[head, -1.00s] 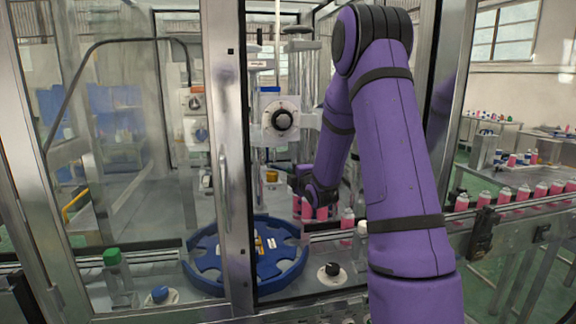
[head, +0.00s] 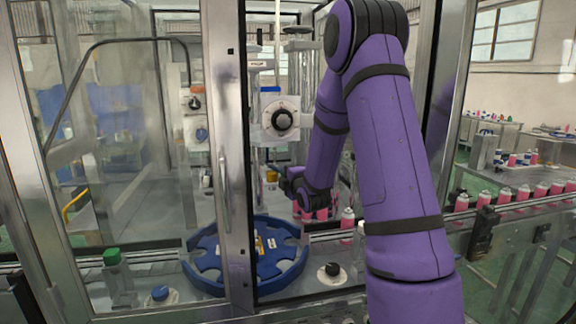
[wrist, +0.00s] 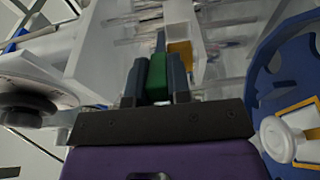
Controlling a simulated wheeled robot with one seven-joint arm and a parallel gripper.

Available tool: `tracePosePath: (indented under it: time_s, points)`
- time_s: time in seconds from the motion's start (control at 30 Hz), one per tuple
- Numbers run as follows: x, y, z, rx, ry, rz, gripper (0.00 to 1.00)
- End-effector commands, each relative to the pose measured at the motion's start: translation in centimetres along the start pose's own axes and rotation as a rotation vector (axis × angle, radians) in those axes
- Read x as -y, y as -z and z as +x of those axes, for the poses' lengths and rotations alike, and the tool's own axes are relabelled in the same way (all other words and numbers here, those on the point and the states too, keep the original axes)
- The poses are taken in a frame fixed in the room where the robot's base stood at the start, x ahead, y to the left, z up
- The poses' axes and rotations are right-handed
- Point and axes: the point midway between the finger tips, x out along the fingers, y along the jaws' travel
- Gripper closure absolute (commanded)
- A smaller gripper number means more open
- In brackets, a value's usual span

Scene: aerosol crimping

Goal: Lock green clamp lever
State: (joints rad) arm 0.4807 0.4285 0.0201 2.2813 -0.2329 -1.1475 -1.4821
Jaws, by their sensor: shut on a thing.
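The green clamp lever (wrist: 157,75) shows in the wrist view between the two dark fingers of my gripper (wrist: 156,80). The fingers are shut on it. A white block of the machine column lies just beyond the lever. In the head view my gripper (head: 281,183) is beside the machine column, left of my purple arm. The lever cannot be made out there, as the wrist and the small scale hide it.
The blue star wheel (head: 206,262) lies below and in front of my gripper; it also shows at the right of the wrist view (wrist: 268,90). A dial (head: 282,120) sits on the column. Pink cans (head: 347,219) stand on the conveyor. A glass door frame (head: 232,160) stands left.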

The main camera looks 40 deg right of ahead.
Motion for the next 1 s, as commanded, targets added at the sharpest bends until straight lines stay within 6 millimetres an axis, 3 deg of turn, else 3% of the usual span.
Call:
tracePosePath:
  time_s: [0.47, 1.0]
  points:
    - [0.1, 0.7, -0.2, -0.003, 0.002, 0.000, 0.95]
    - [0.1, 3.3, -0.2, -0.004, 0.002, 0.000, 0.95]
